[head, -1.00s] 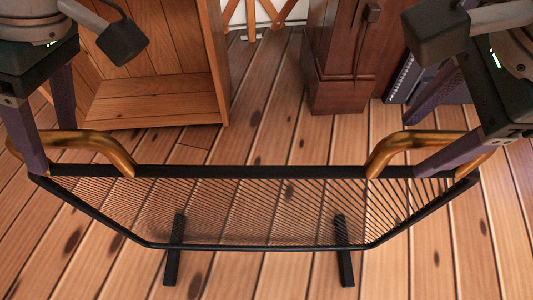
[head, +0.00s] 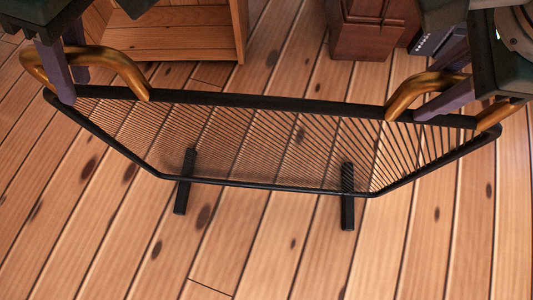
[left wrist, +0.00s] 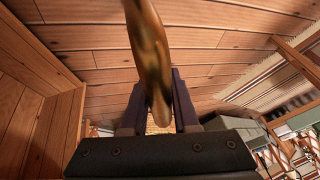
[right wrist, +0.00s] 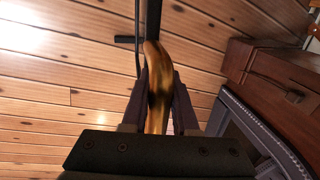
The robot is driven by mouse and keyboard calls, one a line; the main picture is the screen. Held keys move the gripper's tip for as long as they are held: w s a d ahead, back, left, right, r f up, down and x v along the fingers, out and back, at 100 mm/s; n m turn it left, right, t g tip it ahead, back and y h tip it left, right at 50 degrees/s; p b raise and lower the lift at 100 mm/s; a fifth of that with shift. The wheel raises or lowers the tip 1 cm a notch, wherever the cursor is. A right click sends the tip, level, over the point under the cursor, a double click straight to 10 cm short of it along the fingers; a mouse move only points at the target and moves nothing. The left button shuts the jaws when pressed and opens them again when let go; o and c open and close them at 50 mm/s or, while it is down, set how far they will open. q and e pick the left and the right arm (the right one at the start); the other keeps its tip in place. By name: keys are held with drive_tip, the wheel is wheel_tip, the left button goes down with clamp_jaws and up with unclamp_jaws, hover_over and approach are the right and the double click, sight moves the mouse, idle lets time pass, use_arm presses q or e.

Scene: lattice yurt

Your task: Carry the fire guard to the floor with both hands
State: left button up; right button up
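The fire guard is a black barred screen (head: 270,140) with two black feet (head: 347,200) and a curved brass handle at each top end. My left gripper (head: 68,85) is shut on the left brass handle (head: 125,72); the left wrist view shows this handle (left wrist: 148,45) between its fingers. My right gripper (head: 440,108) is shut on the right brass handle (head: 410,92), which also runs between its fingers in the right wrist view (right wrist: 157,80). The guard hangs upright between both hands, seen from above. I cannot tell whether its feet touch the floor.
The plank floor (head: 270,240) is clear around and in front of the guard. Beyond it stand a wooden shelf unit (head: 175,45) at left and a dark red-brown cabinet (head: 365,35) at right, with a dark grey object (head: 440,40) beside the cabinet.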

use_arm(q)
clamp_jaws()
use_arm(e)
clamp_jaws()
use_arm(q)
drive_tip(key=shift+r, duration=0.1)
use_arm(e)
drive_tip(key=shift+r, duration=0.1)
idle(0.5)
